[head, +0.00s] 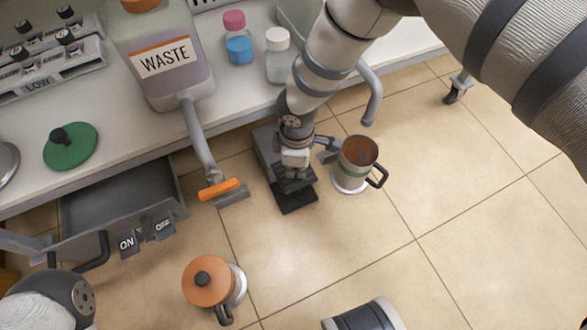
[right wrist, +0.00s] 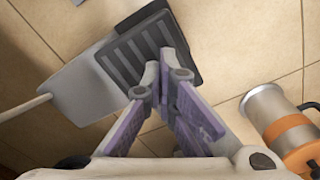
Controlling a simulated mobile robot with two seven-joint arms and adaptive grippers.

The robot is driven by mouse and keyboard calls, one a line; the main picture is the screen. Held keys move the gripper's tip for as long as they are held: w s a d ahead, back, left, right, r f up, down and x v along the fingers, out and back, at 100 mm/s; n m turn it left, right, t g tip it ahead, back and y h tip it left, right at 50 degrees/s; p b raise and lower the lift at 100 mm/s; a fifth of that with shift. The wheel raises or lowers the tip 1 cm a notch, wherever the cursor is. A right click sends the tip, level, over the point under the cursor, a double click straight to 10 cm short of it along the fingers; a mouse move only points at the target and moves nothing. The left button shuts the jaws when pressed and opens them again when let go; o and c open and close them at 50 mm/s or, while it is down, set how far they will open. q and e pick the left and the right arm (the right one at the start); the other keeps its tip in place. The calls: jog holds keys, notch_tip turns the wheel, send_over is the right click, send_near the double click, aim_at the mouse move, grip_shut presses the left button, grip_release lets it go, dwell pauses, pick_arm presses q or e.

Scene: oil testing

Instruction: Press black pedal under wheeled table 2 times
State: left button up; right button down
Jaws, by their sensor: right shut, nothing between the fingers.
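The black pedal (head: 298,199) sits on the tiled floor at the front of a grey base that runs back toward the table. My right gripper (head: 293,180) points down over the pedal in the head view and hides part of it. In the right wrist view the ribbed black pedal (right wrist: 150,62) lies just beyond the fingertips of my right gripper (right wrist: 167,72). The fingers are shut and empty. I cannot tell whether the tips touch the pedal. My left gripper does not show; only part of my left arm is at the bottom left.
The wheeled table's white top (head: 110,110) holds a waste container (head: 165,60) with an orange-handled spout. Beside the pedal stands an open mug (head: 357,163). An orange-lidded pot (head: 210,282) stands nearer. An open drawer (head: 115,200) is at left.

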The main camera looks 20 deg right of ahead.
aim_at(296, 175)
jog(key=shift+f+b, duration=1.15)
jog(key=shift+f, duration=0.4)
jog(key=shift+r, duration=0.1)
notch_tip(296, 175, up, 3)
jog(key=p, duration=0.3)
jog(key=shift+r, duration=0.1)
